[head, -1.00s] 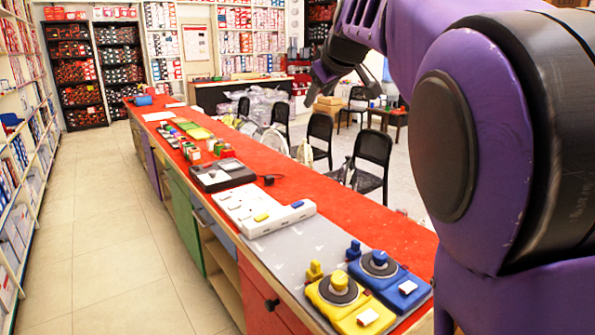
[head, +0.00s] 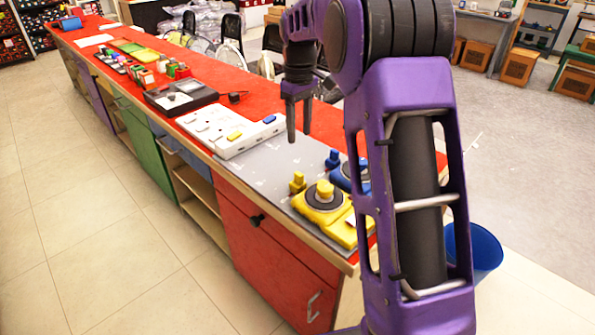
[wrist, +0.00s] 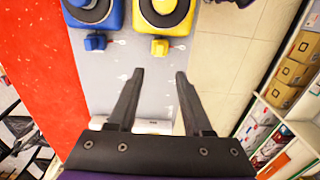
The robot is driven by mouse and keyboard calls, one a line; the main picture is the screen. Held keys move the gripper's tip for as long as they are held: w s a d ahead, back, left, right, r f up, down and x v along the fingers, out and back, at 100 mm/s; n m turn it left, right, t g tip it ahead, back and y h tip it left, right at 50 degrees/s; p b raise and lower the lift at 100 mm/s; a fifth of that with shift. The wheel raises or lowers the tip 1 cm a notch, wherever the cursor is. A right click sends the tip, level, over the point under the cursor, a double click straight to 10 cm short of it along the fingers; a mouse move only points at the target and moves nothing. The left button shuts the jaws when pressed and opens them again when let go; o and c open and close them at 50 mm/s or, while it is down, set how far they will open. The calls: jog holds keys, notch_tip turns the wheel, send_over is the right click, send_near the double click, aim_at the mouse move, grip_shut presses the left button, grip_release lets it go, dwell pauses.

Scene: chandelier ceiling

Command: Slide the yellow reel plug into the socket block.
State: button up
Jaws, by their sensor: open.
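The yellow reel plug (head: 298,183) stands on the grey mat beside the yellow reel (head: 323,200). In the wrist view the plug (wrist: 160,47) is just beyond my fingertips, roughly centred between them and untouched. My gripper (head: 299,136) is open and empty, pointing down above the mat (head: 262,170).
A blue reel plug (head: 333,159) and blue reel (wrist: 92,10) sit next to the yellow ones; my arm partly hides the reel in the head view. A black tray (head: 180,98) lies beyond the socket block. A blue bin (head: 485,250) stands on the floor.

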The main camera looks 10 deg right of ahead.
aim_at(299, 173)
notch_tip(299, 173, down, 12)
jog(key=shift+f+b, duration=0.25)
jog(key=shift+b, duration=0.6)
grip_shut()
dwell(0.9)
